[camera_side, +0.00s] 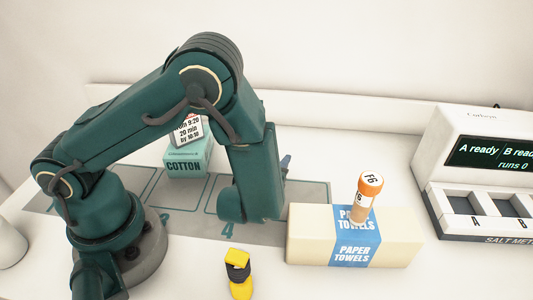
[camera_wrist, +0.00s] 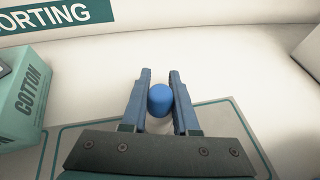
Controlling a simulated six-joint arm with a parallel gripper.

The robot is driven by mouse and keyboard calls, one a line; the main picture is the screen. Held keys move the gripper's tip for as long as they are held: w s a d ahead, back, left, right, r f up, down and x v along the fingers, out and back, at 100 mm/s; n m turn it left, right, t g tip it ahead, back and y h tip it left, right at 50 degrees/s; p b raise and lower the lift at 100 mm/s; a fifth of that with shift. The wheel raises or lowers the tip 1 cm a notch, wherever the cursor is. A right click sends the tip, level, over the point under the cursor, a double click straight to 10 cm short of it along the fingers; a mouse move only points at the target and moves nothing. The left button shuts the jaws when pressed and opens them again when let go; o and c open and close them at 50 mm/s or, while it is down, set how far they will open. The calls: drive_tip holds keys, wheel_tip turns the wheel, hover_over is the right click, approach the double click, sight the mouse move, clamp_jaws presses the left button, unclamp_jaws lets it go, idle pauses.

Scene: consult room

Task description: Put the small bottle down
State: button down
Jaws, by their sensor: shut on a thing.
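A small bottle with a blue cap (camera_wrist: 160,99) is between the two fingers of my gripper (camera_wrist: 160,90) in the wrist view. The fingers are shut on it. Its body below the cap is hidden, so I cannot tell whether its base touches the surface. In the side view my arm hides the bottle and most of the gripper; only a bluish bit (camera_side: 286,162) shows past the arm, probably a finger. A grey mat (camera_side: 195,218) with outlined, numbered areas lies under the arm, and its edge shows below the gripper in the wrist view.
A cotton box (camera_side: 187,163) stands at the mat's back, left in the wrist view. A paper towels pack (camera_side: 305,237) lies right of the mat, with an orange-capped bottle (camera_side: 366,199) on top. A yellow and black object (camera_side: 239,272) stands in front. A two-slot machine (camera_side: 475,185) is far right.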

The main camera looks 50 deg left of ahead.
drive_tip(key=c, duration=0.7)
unclamp_jaws()
drive_tip(key=shift+r, duration=0.15)
drive_tip(key=v, duration=0.7)
drive_tip(key=shift+s+d, duration=0.15)
drive_tip(key=shift+s, duration=0.05)
